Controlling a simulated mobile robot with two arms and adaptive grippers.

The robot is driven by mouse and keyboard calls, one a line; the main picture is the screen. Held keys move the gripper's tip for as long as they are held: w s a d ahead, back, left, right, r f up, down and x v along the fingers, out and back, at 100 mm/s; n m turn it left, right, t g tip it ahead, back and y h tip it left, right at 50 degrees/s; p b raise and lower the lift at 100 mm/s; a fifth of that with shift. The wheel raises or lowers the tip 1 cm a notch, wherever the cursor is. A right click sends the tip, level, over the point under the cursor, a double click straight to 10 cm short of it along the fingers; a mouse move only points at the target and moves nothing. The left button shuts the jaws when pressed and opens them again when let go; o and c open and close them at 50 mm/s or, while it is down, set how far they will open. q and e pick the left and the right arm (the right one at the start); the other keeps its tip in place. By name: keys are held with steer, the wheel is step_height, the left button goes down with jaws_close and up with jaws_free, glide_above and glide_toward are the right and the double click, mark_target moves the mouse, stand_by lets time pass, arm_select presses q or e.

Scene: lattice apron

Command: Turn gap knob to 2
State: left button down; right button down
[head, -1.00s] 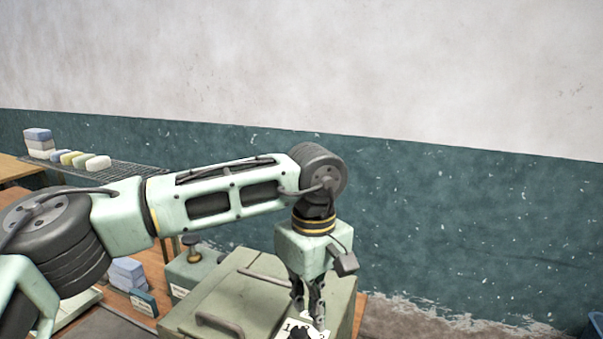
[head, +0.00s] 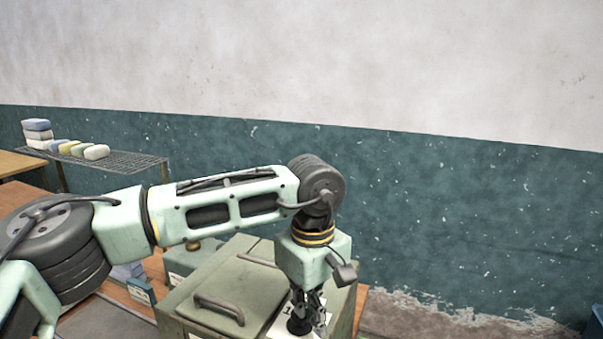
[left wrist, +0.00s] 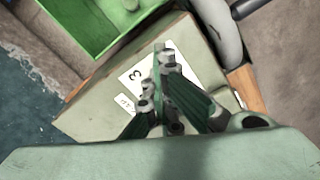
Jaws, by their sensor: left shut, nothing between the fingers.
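The gap knob (head: 297,327) is a small black knob on top of the grey-green machine box (head: 213,282), low in the head view. A white dial plate (head: 281,327) with black numerals lies around it; a 1 shows there. The left wrist view shows the dial plate (left wrist: 132,76) with a 3. My left gripper (head: 309,316) points down at the dial, right at the knob. It is shut and holds nothing. In the left wrist view its fingers (left wrist: 164,62) cover the knob, so I cannot tell whether they touch it or where it points. My right gripper is out of view.
A bar handle (head: 219,308) sticks up from the box lid left of the dial. A wire rack (head: 130,160) with several soap-like blocks (head: 97,152) stands at the back left. The left wrist view shows a green tray (left wrist: 84,42) beside the box. A wall stands behind.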

arm_select(q)
steer(key=shift+w+a+f, duration=0.25)
steer(key=shift+a+f, duration=0.1)
steer(key=shift+f, duration=0.05)
stand_by(1.0)
steer(key=shift+a+b, duration=0.1)
steer(key=shift+b, duration=0.25)
steer(key=shift+s+a+b, duration=0.15)
steer(key=shift+b, duration=0.25)
steer(key=shift+a, duration=0.1)
steer(key=shift+s+b, duration=0.2)
steer(key=shift+b, duration=0.2)
step_height(320, 180, up, 6)
steer(key=p, duration=0.4)
steer(key=shift+d+r, duration=0.15)
steer(key=shift+d, duration=0.05)
steer(key=shift+d, duration=0.1)
